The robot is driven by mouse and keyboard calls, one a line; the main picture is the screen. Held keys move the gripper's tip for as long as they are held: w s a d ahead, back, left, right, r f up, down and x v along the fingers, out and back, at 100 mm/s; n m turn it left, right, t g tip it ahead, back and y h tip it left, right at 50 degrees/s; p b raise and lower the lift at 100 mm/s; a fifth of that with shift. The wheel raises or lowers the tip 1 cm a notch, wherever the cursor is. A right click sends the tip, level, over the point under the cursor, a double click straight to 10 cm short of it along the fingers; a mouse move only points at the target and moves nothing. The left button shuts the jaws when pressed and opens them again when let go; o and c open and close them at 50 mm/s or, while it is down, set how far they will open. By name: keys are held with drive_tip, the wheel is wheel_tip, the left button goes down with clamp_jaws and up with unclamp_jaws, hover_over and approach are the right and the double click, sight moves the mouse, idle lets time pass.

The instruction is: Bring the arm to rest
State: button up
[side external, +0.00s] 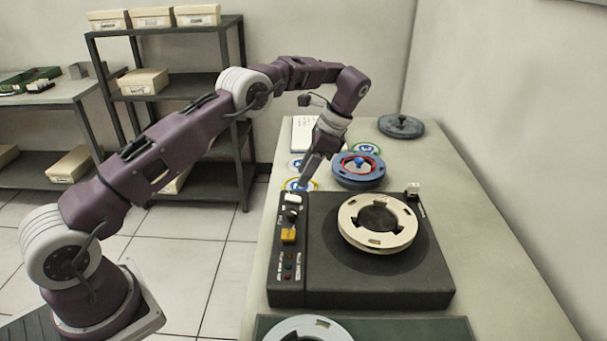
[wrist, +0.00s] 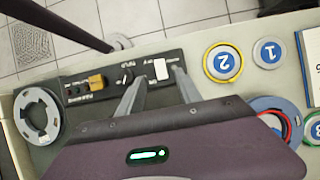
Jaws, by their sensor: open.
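My gripper (side external: 304,184) points down at the far left end of the black machine's (side external: 420,283) control panel. Its fingers also show in the wrist view (wrist: 158,74), spread apart with nothing held between them. The white rocker switch (side external: 293,198) is close to the fingertips; in the wrist view the switch (wrist: 161,69) appears between them. I cannot tell whether a finger touches the panel. The palm housing hides most of the machine in the wrist view.
A cream reel (side external: 352,232) sits on the machine. A blue reel (side external: 344,178) stands behind it, near numbered discs (wrist: 223,62). A dark round lid (side external: 401,126) lies at the back, a pale reel (side external: 304,329) at the front. The table's right side is clear.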

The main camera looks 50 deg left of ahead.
drive_tip(key=s+d+r+n+t+h, duration=0.1)
drive_tip(key=s+d+r+n+t, duration=0.15)
drive_tip(key=s+r, duration=0.65)
drive_tip(key=s+d+r+n+t+h, duration=0.15)
drive_tip(key=s+d+r+t, duration=0.35)
drive_tip(key=r, duration=0.7)
drive_tip(key=s+d+f+n+t, duration=0.1)
drive_tip(key=s+n, duration=0.1)
drive_tip(key=s, duration=0.8)
drive_tip(key=s+d+f+n+h, duration=0.1)
drive_tip(key=s+d+f+n, duration=0.1)
drive_tip(key=s, duration=0.8)
drive_tip(key=shift+s+f+n+t, duration=0.15)
drive_tip(key=shift+n+t, duration=0.2)
drive_tip(key=shift+n, duration=0.15)
